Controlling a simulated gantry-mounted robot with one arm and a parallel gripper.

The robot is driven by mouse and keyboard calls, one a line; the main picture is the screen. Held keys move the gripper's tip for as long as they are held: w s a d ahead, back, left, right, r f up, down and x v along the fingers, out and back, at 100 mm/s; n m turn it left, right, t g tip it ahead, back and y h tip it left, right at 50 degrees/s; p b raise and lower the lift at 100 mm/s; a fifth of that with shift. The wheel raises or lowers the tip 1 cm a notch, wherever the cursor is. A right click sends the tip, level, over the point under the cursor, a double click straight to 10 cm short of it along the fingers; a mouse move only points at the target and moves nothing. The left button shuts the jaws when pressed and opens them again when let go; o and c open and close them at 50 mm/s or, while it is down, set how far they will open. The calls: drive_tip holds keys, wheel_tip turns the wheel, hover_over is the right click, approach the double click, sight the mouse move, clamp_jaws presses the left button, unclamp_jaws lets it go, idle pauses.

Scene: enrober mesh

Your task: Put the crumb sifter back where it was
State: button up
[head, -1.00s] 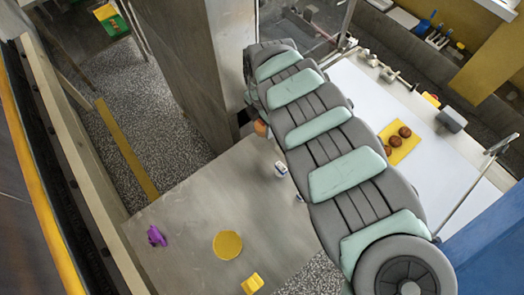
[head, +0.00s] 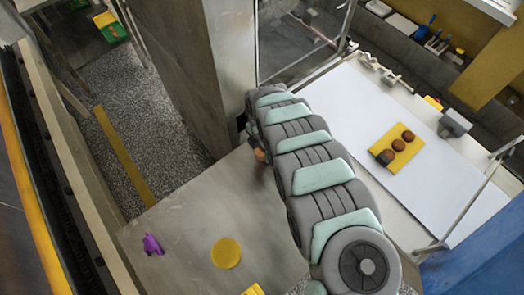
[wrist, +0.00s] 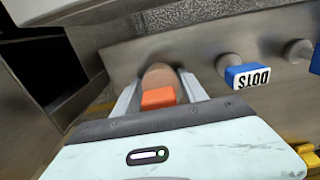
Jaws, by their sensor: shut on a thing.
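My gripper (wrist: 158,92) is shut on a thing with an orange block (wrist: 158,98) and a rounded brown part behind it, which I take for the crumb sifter. In the wrist view it sits between the two pale fingers. In the head view a small piece of orange-brown (head: 260,155) shows beside the far end of my arm, close to the metal column. My arm hides the rest of it and the gripper there. I cannot tell whether the held thing touches the grey surface.
On the grey table (head: 180,235) are a purple piece (head: 153,245) and yellow disc (head: 226,253). A yellow board (head: 385,162) with brown rounds lies on white.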

drive_tip(key=shift+f, duration=0.2)
drive_tip(key=shift+f, duration=0.1)
drive_tip(key=o, duration=1.2)
wheel_tip(320, 180, up, 12)
drive_tip(key=shift+r+p, duration=0.1)
drive_tip(key=shift+p, duration=0.6)
